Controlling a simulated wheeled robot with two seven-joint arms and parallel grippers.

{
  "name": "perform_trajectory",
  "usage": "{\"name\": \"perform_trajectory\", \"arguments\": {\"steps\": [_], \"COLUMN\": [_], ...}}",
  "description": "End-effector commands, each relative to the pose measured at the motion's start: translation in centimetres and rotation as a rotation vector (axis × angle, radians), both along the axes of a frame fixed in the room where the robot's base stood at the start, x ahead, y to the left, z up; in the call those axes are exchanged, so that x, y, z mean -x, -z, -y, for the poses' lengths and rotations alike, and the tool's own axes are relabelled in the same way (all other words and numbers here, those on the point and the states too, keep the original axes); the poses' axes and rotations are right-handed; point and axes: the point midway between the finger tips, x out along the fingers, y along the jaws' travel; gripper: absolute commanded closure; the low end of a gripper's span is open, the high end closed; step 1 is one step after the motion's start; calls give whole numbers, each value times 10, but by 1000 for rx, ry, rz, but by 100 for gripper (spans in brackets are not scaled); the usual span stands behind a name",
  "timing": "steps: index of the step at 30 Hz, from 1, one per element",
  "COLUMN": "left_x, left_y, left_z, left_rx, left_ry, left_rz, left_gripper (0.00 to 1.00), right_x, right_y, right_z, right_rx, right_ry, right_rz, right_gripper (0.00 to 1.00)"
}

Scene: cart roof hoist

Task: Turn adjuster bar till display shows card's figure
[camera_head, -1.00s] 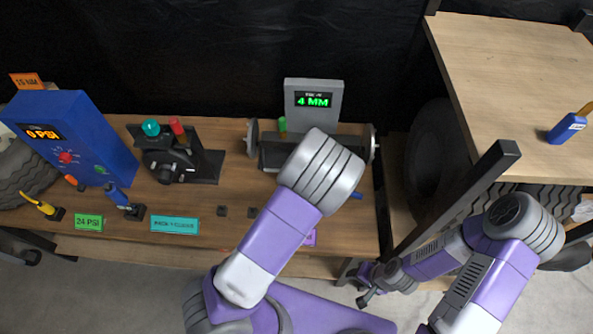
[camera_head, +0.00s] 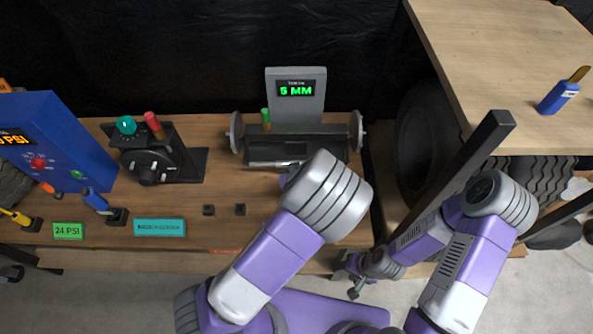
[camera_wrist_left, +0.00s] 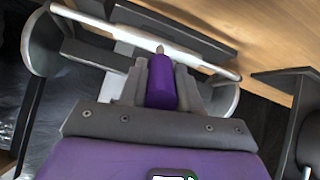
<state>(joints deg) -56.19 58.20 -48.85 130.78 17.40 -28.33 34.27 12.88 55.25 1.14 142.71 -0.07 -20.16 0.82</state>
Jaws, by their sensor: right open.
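The grey display (camera_head: 297,89) at the back of the bench reads 5 MM in green. Below it is the grey gauge with a disc (camera_head: 236,132) at each end; it also shows in the left wrist view (camera_wrist_left: 40,42). In that view my left gripper (camera_wrist_left: 161,82) has its jaws against both sides of a purple grip with a metal tip (camera_wrist_left: 160,88), apparently the adjuster bar. In the head view my left wrist hides this gripper and most of the bar. My right gripper (camera_head: 346,278) is open and empty, low in front of the bench. No card with an MM figure is visible.
A blue box (camera_head: 60,135), a black dial unit (camera_head: 150,160), a green 24 PSI card (camera_head: 68,231) and a teal card (camera_head: 160,227) occupy the left. A dark post (camera_head: 455,180) stands near my right arm. A wooden top (camera_head: 500,60) is at upper right.

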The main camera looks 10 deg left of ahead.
Motion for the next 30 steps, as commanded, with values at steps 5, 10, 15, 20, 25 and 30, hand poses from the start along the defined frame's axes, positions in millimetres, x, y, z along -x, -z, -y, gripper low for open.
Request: {"name": "perform_trajectory", "arguments": {"steps": [5, 10, 15, 20, 25, 30], "left_x": [0, 0, 4, 21, 42, 53], "left_y": [1, 0, -4, -21, -40, -50], "left_z": [0, 0, 1, 6, 11, 13], "left_rx": [0, 0, 0, 2, 2, 1], "left_ry": [1, 1, 2, 2, 3, 1], "left_rz": [-2, -2, -1, 0, -1, -1], "left_gripper": [43, 43, 43, 43, 43, 43], "right_x": [0, 0, 0, 0, 0, 0], "right_y": [0, 0, -2, -8, -16, -20], "right_z": [0, 0, 0, 0, 0, 0], "right_rx": [0, 0, 0, 0, 0, 0], "right_ry": [0, 0, 0, 0, 0, 0], "right_rz": [0, 0, 0, 0, 0, 0], "right_gripper": [57, 57, 57, 57, 57, 57]}}
